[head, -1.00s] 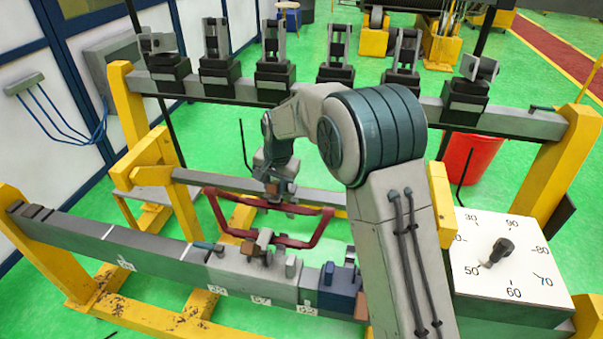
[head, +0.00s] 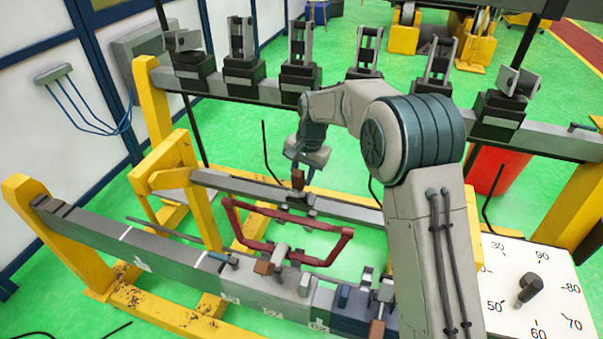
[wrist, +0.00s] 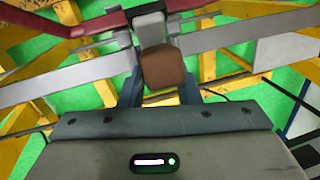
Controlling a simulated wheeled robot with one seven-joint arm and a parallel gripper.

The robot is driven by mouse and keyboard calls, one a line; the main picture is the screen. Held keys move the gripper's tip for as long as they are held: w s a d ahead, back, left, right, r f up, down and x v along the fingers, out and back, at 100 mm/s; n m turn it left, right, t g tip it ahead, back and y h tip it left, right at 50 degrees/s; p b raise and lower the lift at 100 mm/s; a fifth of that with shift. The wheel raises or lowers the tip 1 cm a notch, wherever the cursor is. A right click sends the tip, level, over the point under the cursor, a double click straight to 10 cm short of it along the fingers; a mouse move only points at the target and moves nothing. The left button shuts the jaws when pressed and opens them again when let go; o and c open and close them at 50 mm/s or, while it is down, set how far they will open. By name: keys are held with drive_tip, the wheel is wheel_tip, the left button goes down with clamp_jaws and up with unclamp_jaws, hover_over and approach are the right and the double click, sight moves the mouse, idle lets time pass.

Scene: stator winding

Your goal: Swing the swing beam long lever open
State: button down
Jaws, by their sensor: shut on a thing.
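The swing beam (head: 235,185) is a grey bar running across behind the front rail. Its long lever, with a brown grip (head: 298,178), stands up from the middle of the beam. In the wrist view the brown grip (wrist: 162,70) sits between my two blue-grey fingers, with a grey lever part (wrist: 150,28) beyond it. My gripper (head: 299,170) is shut on the grip from above; it also shows in the wrist view (wrist: 160,92). The lever's lower end is too small to tell clearly.
A dark red coil frame (head: 300,258) lies just in front of the beam. The front rail (head: 175,265) carries another brown-tipped lever (head: 268,265). A rear rail (head: 410,116) carries several upright clamps. A white dial panel (head: 530,270) stands at the right.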

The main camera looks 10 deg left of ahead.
drive_tip(key=shift+w+a+g+p, duration=0.15)
drive_tip(key=shift+w+g+p, duration=0.15)
drive_tip(key=shift+w+g, duration=0.15)
drive_tip(key=shift+f, duration=0.2)
drive_tip(key=c, duration=1.5)
unclamp_jaws()
drive_tip(key=shift+s, duration=0.1)
drive_tip(key=o, duration=0.4)
drive_tip(key=shift+a, duration=0.3)
drive_tip(key=shift+d, duration=0.3)
drive_tip(key=r, duration=0.4)
drive_tip(key=w+d+r+b, duration=0.1)
drive_tip(key=r, duration=0.4)
drive_tip(key=d+r+b, duration=0.1)
drive_tip(key=r, duration=0.3)
drive_tip(key=shift+w+r, duration=0.25)
drive_tip(key=shift+w, duration=0.05)
drive_tip(key=shift+d, duration=0.1)
